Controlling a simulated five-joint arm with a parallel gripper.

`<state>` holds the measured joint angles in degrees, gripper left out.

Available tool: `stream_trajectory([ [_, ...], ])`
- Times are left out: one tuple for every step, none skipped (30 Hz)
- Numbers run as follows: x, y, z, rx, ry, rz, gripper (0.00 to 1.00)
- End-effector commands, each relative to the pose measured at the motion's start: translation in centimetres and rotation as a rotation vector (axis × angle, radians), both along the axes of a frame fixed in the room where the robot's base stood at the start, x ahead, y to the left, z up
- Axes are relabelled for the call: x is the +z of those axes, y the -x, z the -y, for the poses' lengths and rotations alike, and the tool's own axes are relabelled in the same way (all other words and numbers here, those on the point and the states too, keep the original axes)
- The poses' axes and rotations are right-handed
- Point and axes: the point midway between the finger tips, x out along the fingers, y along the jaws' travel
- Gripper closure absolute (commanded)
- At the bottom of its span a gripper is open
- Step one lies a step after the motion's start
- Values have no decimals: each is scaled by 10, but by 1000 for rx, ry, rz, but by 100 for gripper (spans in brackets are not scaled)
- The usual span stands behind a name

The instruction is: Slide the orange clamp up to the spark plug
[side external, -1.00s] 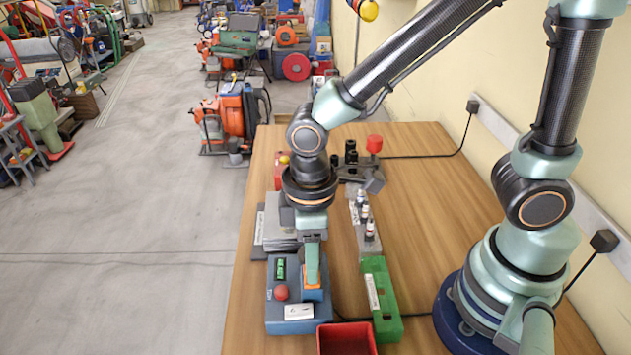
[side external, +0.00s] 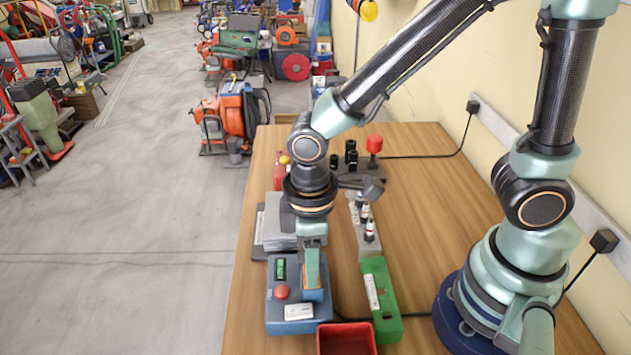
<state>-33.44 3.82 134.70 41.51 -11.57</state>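My gripper (side external: 313,284) points down over the right side of a blue box (side external: 288,306) at the front left of the table. A small orange part, perhaps the orange clamp (side external: 321,284), shows only as slivers beside my fingertip on that box. The finger covers most of it. I cannot tell whether the fingers are open or closed on it. Small upright white-and-dark pieces, perhaps spark plugs (side external: 369,229), stand in a grey rack (side external: 371,250) behind and to the right of my gripper.
The blue box carries a red knob (side external: 281,292) and a green display (side external: 280,269). A green block (side external: 381,300) and a red tray (side external: 346,342) stand to the right. Grey plates (side external: 277,235) lie behind the box. A dark fixture with a red knob (side external: 374,144) is further back.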

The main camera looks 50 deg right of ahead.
Motion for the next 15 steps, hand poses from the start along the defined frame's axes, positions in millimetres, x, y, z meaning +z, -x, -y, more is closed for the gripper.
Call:
stream_trajectory([
  [0,0,0,0,0,0,75],
  [0,0,0,0,0,0,87],
  [0,0,0,0,0,0,100],
  [0,0,0,0,0,0,100],
  [0,0,0,0,0,0,100],
  [0,0,0,0,0,0,100],
  [0,0,0,0,-1,1,100],
  [0,0,0,0,0,0,100],
  [0,0,0,0,-1,1,100],
  [0,-1,0,0,-1,1,100],
  [0,-1,0,0,-1,1,100],
  [0,-1,1,-1,-1,1,100],
  [0,-2,1,-1,-1,1,100],
  [0,-2,2,-1,-1,1,100],
  [0,-3,3,-2,-1,1,100],
])
